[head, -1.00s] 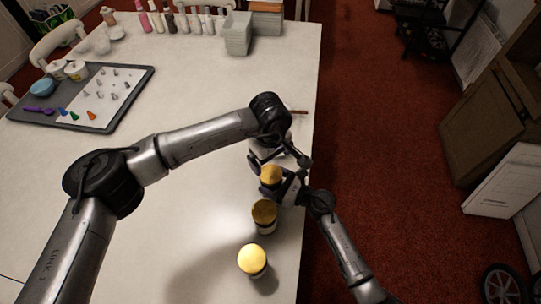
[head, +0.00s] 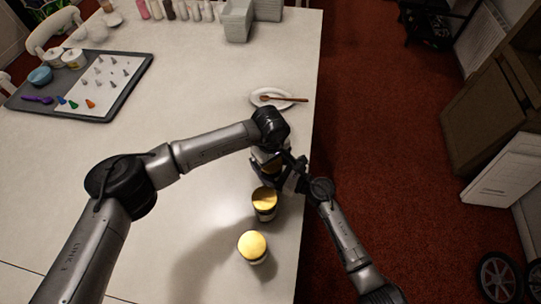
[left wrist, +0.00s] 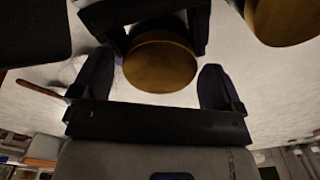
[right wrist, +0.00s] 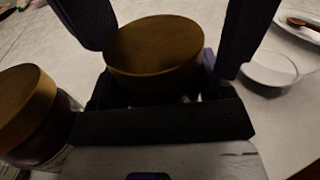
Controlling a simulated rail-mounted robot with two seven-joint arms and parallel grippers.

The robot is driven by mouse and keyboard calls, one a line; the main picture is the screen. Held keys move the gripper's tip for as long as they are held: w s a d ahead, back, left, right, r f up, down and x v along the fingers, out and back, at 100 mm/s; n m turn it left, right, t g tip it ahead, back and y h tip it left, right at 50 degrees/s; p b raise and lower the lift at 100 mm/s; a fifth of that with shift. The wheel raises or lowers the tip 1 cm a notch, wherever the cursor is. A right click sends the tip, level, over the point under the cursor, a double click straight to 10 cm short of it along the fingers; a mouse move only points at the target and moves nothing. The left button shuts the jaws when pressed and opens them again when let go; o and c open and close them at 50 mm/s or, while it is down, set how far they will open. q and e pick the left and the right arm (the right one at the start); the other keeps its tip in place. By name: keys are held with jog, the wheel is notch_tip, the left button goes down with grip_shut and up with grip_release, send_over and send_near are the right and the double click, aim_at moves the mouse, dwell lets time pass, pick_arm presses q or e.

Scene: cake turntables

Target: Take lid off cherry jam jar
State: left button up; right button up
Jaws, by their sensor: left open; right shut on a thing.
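A jar with a gold lid (head: 271,166) is held by my right gripper (head: 290,181), which is shut on its body. The lid is on the jar. Its gold top shows clearly in the left wrist view (left wrist: 160,64) and the right wrist view (right wrist: 155,45). My left gripper (left wrist: 157,84) is open, with one finger on each side of that lid and a visible gap to each. In the head view my left gripper hides most of this jar. No label is readable, so I cannot tell its flavour.
Two more gold-lidded jars stand nearer on the table, a middle one (head: 264,203) and a front one (head: 253,246). A white plate (head: 259,96) with a wooden spoon (head: 284,99) lies beyond my grippers. The table's right edge is close.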

pick_arm(q)
jog(key=c, duration=0.9)
jog(key=n, duration=0.3)
jog(key=shift+n, duration=0.3)
jog(key=shift+c, duration=0.2)
jog(key=n, duration=0.3)
jog(key=shift+n, duration=0.4)
jog(key=n, duration=0.5)
jog(key=shift+n, duration=0.4)
jog(key=o, duration=1)
